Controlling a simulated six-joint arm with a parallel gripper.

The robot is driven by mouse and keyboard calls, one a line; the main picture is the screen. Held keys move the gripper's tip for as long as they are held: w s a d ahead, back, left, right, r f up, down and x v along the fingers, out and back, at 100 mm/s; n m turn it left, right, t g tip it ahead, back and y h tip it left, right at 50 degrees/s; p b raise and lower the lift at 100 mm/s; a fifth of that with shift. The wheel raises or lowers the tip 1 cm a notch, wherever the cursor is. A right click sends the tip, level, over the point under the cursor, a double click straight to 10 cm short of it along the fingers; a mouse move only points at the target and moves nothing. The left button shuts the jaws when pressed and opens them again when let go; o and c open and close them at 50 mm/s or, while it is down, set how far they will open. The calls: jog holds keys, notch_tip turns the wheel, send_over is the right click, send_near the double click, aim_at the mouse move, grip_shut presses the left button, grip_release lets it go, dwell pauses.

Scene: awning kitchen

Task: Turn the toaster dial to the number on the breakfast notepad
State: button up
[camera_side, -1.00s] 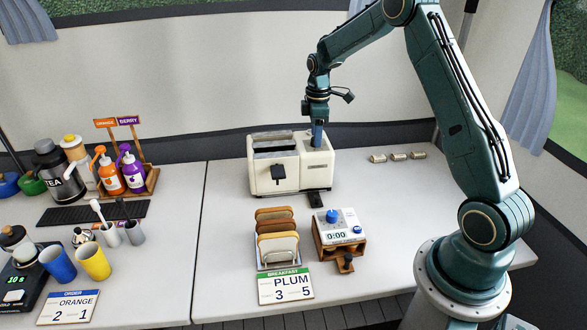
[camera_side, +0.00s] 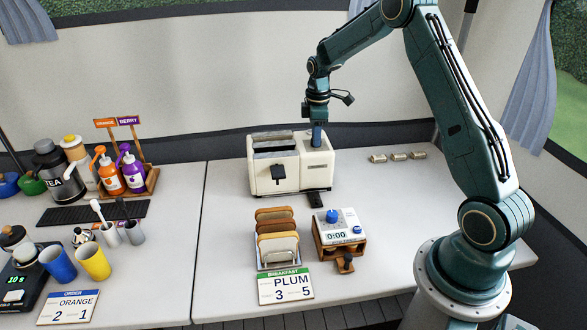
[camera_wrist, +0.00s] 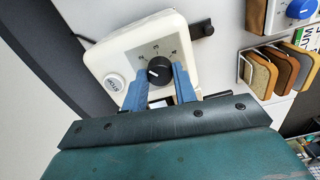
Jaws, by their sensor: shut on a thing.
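The cream toaster (camera_side: 284,177) stands on the counter in the middle of the side view, and its top right part shows in the wrist view (camera_wrist: 185,38). A black dial (camera_wrist: 159,71) sits on that face, ringed by small marks; I cannot read its setting surely. My gripper (camera_side: 317,143) points down at the toaster's right part. In the wrist view its two blue fingers (camera_wrist: 159,78) are shut on the dial, one each side. The breakfast notepad (camera_side: 286,287) lies at the counter's front and reads PLUM, 3 and 5.
A bread rack (camera_side: 278,240) stands before the toaster. A timer (camera_side: 339,226) showing 0:00 sits right of the rack. An order notepad (camera_side: 68,307), cups and bottles fill the left. The counter right of the timer is clear.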

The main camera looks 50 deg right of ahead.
jog(key=shift+m, duration=0.3)
jog(key=m, duration=0.8)
jog(key=shift+m, duration=0.4)
jog(key=o, duration=1)
jog(key=shift+r, duration=0.1)
notch_tip(320, 180, up, 14)
jog(key=shift+f, duration=0.2)
